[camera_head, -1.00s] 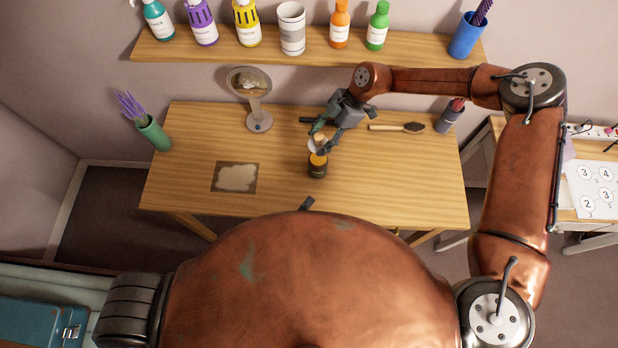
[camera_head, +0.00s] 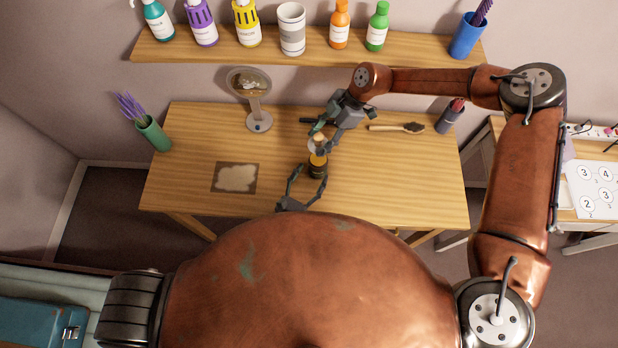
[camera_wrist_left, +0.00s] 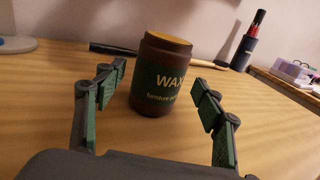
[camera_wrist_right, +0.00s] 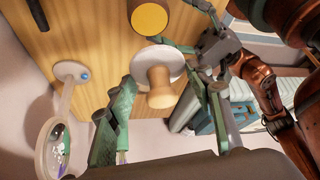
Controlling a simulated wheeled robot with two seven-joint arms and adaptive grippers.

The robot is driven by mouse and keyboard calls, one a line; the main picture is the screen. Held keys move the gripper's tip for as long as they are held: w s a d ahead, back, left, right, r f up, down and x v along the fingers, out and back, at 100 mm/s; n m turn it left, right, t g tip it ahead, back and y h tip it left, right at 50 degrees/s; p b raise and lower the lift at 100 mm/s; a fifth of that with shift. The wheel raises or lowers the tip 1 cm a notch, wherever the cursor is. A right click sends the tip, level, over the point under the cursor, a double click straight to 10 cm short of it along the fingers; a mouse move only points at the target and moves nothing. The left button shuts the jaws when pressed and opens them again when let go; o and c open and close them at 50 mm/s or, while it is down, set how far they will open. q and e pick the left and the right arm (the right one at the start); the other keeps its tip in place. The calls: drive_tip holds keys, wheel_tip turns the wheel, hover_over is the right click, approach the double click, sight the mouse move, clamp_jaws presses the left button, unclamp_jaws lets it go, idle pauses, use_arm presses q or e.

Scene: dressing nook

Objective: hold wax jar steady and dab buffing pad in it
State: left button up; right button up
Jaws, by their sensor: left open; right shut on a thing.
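The wax jar (camera_head: 318,169) is dark brown with a yellow top and stands upright on the wooden table; its "WAX" label shows in the left wrist view (camera_wrist_left: 158,80). My left gripper (camera_head: 308,174) is open, low over the table, one finger on each side of the jar; I see no clear contact. My right gripper (camera_head: 324,137) is shut on the buffing pad (camera_wrist_right: 160,88), a white disc with a wooden knob. It holds the pad above the table, just behind the jar in the head view. The jar's yellow top (camera_wrist_right: 150,17) is clear of the pad.
A round mirror (camera_head: 250,88) stands at the table's back. A brush (camera_head: 412,128) and a dark cup (camera_head: 450,117) are at the right. A stained mat (camera_head: 236,177) lies left of the jar. A green vase (camera_head: 153,134) is at the left edge. The table's front left is clear.

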use_arm(q)
drive_tip(key=x, duration=1)
drive_tip(key=shift+w+d, duration=0.1)
drive_tip(key=shift+w, duration=0.05)
drive_tip(key=shift+c, duration=0.7)
drive_tip(key=c, duration=1.5)
